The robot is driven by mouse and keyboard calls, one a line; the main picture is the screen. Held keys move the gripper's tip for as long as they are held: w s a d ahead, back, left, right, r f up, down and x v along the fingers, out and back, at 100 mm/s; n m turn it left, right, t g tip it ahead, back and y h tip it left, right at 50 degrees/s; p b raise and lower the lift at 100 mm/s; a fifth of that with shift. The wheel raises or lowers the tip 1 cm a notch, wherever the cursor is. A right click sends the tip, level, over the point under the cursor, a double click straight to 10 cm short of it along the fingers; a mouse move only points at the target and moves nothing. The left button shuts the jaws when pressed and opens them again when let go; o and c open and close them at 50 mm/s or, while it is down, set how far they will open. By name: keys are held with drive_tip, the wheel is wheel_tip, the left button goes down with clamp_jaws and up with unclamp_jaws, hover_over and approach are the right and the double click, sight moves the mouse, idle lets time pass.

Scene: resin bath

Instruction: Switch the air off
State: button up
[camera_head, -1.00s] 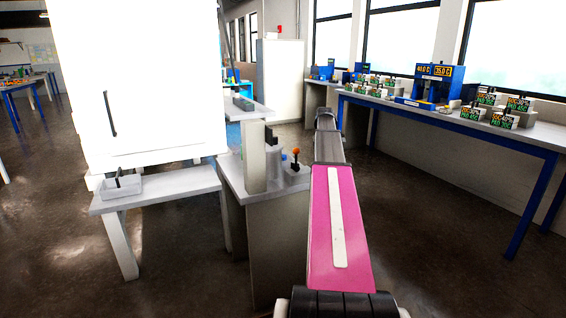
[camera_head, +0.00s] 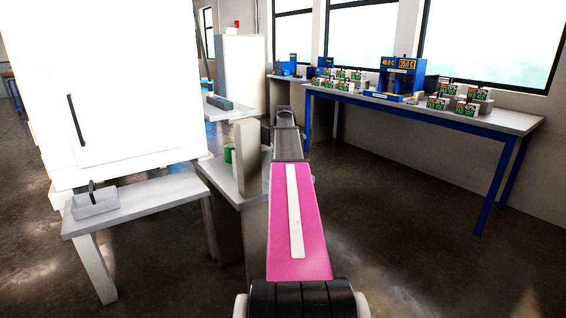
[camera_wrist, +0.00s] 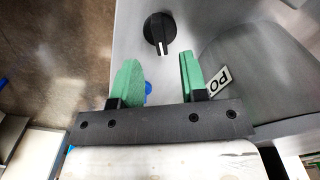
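A black rotary knob (camera_wrist: 160,32) with a white pointer line sits on a pale grey panel at the top of the wrist view. The pointer line faces down the picture. My gripper (camera_wrist: 157,80) has two green fingers standing well apart, with the knob beyond their tips and not between them. A small blue thing (camera_wrist: 149,88) shows beside the left finger, mostly hidden. A white label reading "PO" (camera_wrist: 218,82), partly cut off, lies right of the right finger. In the head view my arm hides the gripper's fingers and the knob cannot be made out.
A grey bench (camera_head: 222,182) with an upright grey panel (camera_head: 247,155) and a green object (camera_head: 228,152) stands left of my arm. A white cabinet (camera_head: 120,90) is at left above a low table (camera_head: 150,195). A blue-legged bench (camera_head: 505,122) holds instruments at right. Floor between is clear.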

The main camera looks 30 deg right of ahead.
drive_tip(key=shift+f, duration=2.8)
clamp_jaws()
